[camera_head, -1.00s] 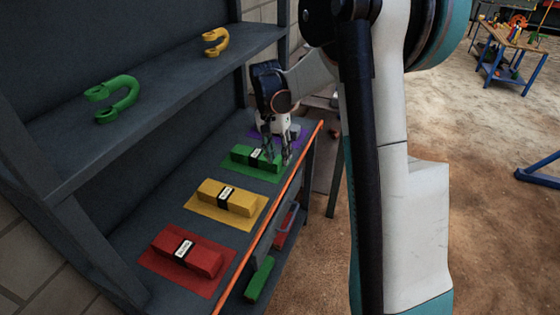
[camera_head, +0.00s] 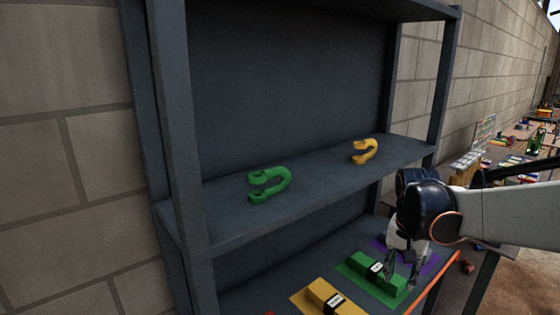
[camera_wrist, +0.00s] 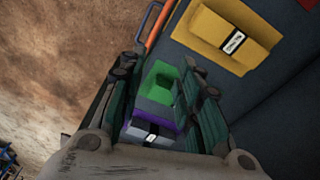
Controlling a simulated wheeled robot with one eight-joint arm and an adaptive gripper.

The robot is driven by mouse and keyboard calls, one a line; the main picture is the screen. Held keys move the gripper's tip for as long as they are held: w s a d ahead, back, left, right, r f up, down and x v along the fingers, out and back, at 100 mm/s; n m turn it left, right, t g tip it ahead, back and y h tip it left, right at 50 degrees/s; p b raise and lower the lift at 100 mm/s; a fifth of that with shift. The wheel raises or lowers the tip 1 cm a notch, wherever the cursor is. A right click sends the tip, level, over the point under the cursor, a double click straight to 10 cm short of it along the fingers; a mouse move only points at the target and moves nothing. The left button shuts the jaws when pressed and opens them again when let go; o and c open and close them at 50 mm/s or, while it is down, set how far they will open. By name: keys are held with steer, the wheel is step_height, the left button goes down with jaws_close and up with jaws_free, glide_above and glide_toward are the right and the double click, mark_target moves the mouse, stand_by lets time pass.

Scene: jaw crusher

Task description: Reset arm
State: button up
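In the head view my gripper (camera_head: 402,275) points down over the lower shelf, at the far end near the green block (camera_head: 376,277) and the purple mat (camera_head: 420,256). Its fingers are spread, and I see nothing held between them. In the wrist view the fingers (camera_wrist: 158,105) stand apart on both sides. Between them show a green piece (camera_wrist: 160,78) and a purple-edged grey piece with a white label (camera_wrist: 150,133); they appear to lie below, but their exact distance is unclear.
On the upper shelf (camera_head: 325,185) lie a green shackle (camera_head: 268,183) and a yellow shackle (camera_head: 366,150). A yellow block (camera_head: 325,296) lies on the lower shelf; it also shows in the wrist view (camera_wrist: 232,38). A shelf post (camera_head: 182,130) stands left. Cluttered tables stand back right.

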steer(key=s+a+r+n+t, duration=0.1)
steer(key=s+a+n+t, duration=0.1)
steer(key=s, duration=0.4)
steer(key=s+a+r+n+t, duration=0.1)
steer(key=s+a+n+t, duration=0.1)
steer(key=s, duration=0.4)
steer(key=s+a+r+n+t+y, duration=0.1)
steer(key=s+a+n+t, duration=0.1)
steer(key=s+a, duration=0.3)
steer(key=shift+s+a+r+n, duration=0.35)
steer(key=shift+s+n, duration=0.15)
steer(key=shift+n, duration=0.3)
